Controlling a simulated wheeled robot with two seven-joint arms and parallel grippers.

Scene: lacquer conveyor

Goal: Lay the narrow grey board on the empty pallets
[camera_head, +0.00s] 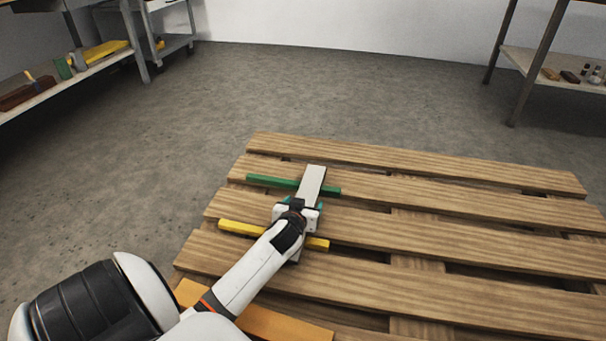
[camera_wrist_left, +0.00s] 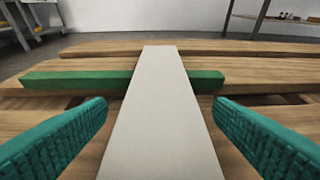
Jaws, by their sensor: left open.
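The narrow grey board (camera_head: 312,184) lies on the wooden pallet (camera_head: 420,190), across a green strip (camera_head: 262,181) and, as far as the gripper lets me see, a yellow strip (camera_head: 238,228). My left gripper (camera_head: 297,207) is over the board, between the two strips. In the left wrist view the board (camera_wrist_left: 163,110) runs away from me between the teal fingers of the open left gripper (camera_wrist_left: 163,125), with a gap on each side. The green strip (camera_wrist_left: 75,80) passes under the board there. The middle of the board is hidden by my gripper in the head view. My right gripper is not in view.
An orange board (camera_head: 265,318) lies at the pallet's near left edge, partly behind my arm. The pallet's right side is bare slats with gaps. Shelves with small items stand at the left (camera_head: 90,70) and back right (camera_head: 550,85). Open floor (camera_head: 150,150) lies left of the pallet.

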